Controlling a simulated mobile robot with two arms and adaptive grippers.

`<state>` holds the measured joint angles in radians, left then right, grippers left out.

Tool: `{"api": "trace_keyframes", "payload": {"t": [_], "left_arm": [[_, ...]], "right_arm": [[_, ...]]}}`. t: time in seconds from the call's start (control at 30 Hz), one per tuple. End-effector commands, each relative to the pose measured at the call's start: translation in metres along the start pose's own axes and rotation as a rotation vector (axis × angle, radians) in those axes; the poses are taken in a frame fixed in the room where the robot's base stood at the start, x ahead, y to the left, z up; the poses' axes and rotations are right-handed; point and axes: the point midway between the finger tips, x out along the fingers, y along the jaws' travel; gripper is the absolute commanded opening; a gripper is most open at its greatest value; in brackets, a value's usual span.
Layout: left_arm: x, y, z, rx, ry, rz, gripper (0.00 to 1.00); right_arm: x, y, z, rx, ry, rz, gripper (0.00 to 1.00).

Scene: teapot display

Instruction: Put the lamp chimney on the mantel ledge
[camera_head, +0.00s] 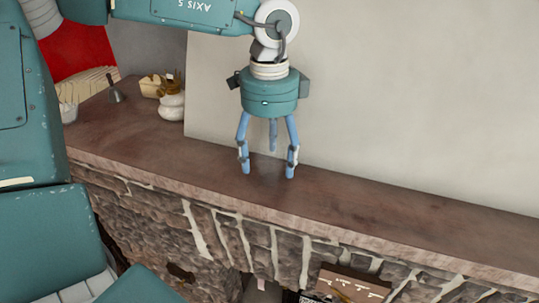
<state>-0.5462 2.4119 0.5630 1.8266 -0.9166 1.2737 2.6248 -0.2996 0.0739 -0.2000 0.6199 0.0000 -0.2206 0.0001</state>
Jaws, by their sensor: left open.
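The mantel ledge (400,212) is a long reddish-brown slab on a stone front, running from the left down to the right edge in the head view. My left gripper (268,170) points down over the ledge, with its blue fingers spread apart. I see nothing between the fingers. The fingertips look close to the ledge top, but I cannot tell whether they touch it. I cannot make out a lamp chimney anywhere in this view. My right gripper is not in view.
At the ledge's left end stand a white-and-brown jar (171,104), a small dark bell (114,94), a tan block-like item (150,86) and a white cup (68,111). A pale wall (400,90) rises behind. The ledge right of my gripper is clear. A brown box (352,285) is below.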

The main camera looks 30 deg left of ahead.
Motion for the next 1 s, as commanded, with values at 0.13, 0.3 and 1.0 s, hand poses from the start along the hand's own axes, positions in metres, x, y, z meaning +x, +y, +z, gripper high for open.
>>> {"api": "trace_keyframes", "payload": {"t": [0.13,0.3,1.0], "left_arm": [[-0.007,0.000,0.000,0.000,0.001,-0.001,0.68],[-0.036,-0.001,-0.001,-0.002,0.003,-0.008,0.68],[-0.123,0.001,0.000,0.002,0.000,0.002,0.68]], "right_arm": [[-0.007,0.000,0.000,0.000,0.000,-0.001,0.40],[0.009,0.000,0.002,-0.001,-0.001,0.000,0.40],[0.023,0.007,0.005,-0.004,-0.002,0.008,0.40]]}}
